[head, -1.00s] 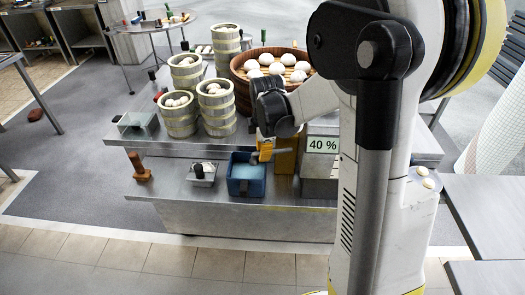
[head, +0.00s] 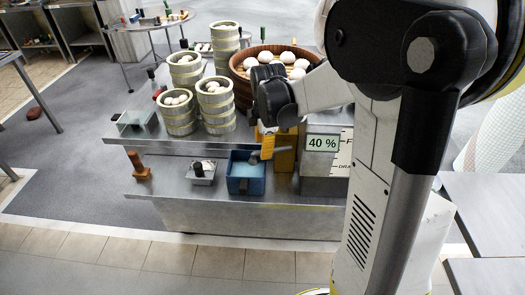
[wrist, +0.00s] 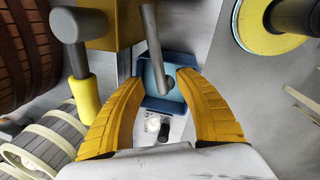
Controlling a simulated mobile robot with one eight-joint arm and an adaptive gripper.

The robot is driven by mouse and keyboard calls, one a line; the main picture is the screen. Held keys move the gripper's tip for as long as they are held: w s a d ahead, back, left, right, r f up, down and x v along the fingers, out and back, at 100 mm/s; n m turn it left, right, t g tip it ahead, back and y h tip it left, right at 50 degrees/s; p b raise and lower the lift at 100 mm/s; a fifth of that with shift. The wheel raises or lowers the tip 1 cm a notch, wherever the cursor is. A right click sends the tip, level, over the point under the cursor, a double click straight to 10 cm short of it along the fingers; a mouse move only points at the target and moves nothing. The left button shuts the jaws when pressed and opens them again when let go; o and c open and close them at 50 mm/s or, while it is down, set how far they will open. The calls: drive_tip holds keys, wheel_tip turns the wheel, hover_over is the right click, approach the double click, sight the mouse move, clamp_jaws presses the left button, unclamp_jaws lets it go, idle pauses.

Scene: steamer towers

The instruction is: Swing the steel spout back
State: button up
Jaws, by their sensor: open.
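The steel spout (wrist: 152,45) is a grey tube in the wrist view, reaching from the brass-coloured block (wrist: 112,22) over the blue tub (wrist: 178,60). My gripper (wrist: 160,78) is open, with its two orange fingers on either side of the spout's free end. I see no clear contact between the fingers and the spout. In the head view my gripper (head: 266,145) points down over the blue tub (head: 246,187), in front of the brass-coloured block (head: 285,152). The spout's end (head: 254,158) shows beside the finger there.
A steel box with a "40 %" display (head: 322,143) stands to the right. Bamboo steamer towers (head: 215,105) and a large wooden steamer (head: 242,90) stand behind. A yellow-gripped handle (wrist: 86,98) is close to the left finger. A small steel tray (head: 202,180) sits left of the tub.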

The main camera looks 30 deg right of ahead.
wheel_tip(320, 180, up, 9)
drive_tip(key=s, duration=0.1)
drive_tip(key=shift+s+a, duration=0.25)
drive_tip(key=shift+s, duration=0.15)
